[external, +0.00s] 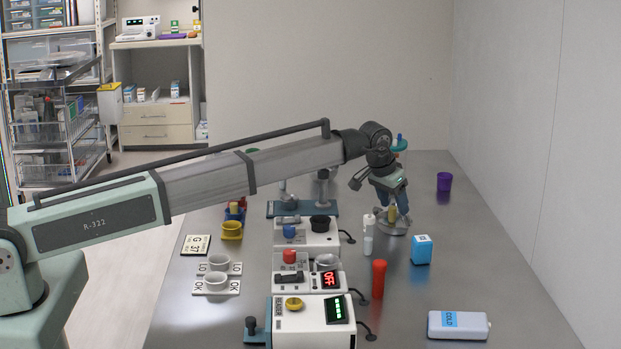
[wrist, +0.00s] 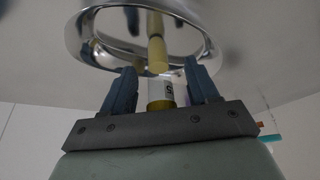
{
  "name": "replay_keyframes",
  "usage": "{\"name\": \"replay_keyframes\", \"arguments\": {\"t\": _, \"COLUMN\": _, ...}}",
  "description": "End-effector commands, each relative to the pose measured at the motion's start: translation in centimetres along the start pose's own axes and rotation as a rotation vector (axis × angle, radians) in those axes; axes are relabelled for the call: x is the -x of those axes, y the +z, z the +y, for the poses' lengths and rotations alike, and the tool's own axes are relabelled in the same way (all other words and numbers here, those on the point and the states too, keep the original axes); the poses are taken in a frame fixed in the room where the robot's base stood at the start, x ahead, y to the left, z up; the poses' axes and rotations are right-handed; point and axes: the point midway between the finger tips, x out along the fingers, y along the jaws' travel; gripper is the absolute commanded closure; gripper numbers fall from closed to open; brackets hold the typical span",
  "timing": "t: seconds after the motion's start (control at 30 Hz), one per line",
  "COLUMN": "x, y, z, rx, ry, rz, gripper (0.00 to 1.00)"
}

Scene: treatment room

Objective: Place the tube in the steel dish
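The steel dish (external: 393,230) stands on the table under my gripper (external: 391,207); its shiny rim (wrist: 75,50) fills the top of the wrist view. The tube (wrist: 160,89), with a pale label and yellowish parts, is between my two blue fingers (wrist: 162,88) in the wrist view, with a gap on each side. My gripper is open around it. In the external view the tube (external: 392,213) shows as a small yellowish piece at the dish, roughly upright. I cannot tell exactly where its lower end touches the dish, and reflections blur this.
Left of the dish stand a white vial (external: 368,236) and a red cylinder (external: 378,279). A blue box (external: 421,250) is front right, a cold pack (external: 458,325) nearer, a purple cup (external: 444,181) behind right. Devices (external: 312,322) line the middle. The table's right side is mostly clear.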

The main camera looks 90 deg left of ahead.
Motion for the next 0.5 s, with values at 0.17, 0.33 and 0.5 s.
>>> {"name": "replay_keyframes", "arguments": {"t": 0.17, "x": 0.0, "y": -0.01, "z": 0.0, "rx": 0.0, "ry": 0.0, "rz": 0.0, "gripper": 0.38}}
{"name": "replay_keyframes", "arguments": {"t": 0.33, "x": 0.01, "y": 0.0, "z": 0.0, "rx": 0.0, "ry": 0.0, "rz": 0.0, "gripper": 0.38}}
{"name": "replay_keyframes", "arguments": {"t": 0.5, "x": 0.01, "y": -0.01, "z": 0.0, "rx": 0.0, "ry": 0.0, "rz": 0.0, "gripper": 0.38}}
